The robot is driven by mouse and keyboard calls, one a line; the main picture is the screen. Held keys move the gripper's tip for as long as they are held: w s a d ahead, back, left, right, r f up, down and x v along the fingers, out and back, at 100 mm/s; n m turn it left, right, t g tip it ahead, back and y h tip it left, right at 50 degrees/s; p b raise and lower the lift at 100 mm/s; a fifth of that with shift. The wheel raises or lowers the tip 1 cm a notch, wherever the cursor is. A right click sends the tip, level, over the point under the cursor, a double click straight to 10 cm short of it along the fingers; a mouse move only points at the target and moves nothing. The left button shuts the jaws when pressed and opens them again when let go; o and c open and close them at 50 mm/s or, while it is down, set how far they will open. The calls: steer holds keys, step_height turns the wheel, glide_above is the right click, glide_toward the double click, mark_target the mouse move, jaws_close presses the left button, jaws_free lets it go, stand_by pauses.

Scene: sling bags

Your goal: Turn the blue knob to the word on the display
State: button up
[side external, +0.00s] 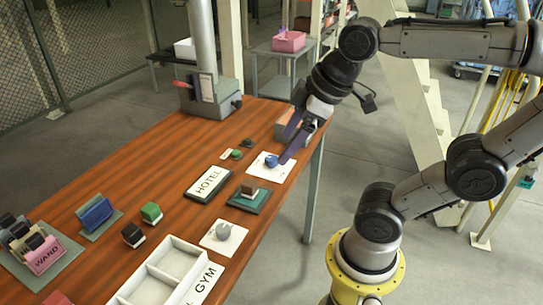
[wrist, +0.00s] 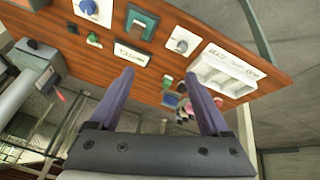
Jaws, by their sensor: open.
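The blue knob (side external: 271,161) sits on a white square plate (side external: 282,174) near the table's right edge. It also shows at the top left of the wrist view (wrist: 88,7). The display (side external: 209,183) is a dark-framed sign reading HOTEL, lying left of the knob plate; in the wrist view (wrist: 132,53) its word is hard to read. My gripper (side external: 286,146) is open and empty, its purple fingers above and beside the knob in the side view. In the wrist view, nothing is between the fingers (wrist: 160,75). Any marks around the knob are too small to read.
A grey knob (side external: 222,231) on a white plate, a brown block on a dark green base (side external: 249,197), and a white tray labelled GYM (side external: 178,244) stand nearer the camera. Bags marked WARD (side external: 43,255) are at the left. A grey column (side external: 204,50) rises behind.

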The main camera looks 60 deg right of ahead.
steer(key=w+d+r+n+g, duration=0.1)
steer(key=w+d+r, duration=0.1)
steer(key=w+d, duration=0.3)
steer(key=m+g, duration=0.2)
steer(key=g, duration=0.3)
glide_above(272, 158)
step_height(272, 158, down, 12)
step_height(272, 158, down, 13)
steer(key=shift+f, duration=0.15)
jaws_close()
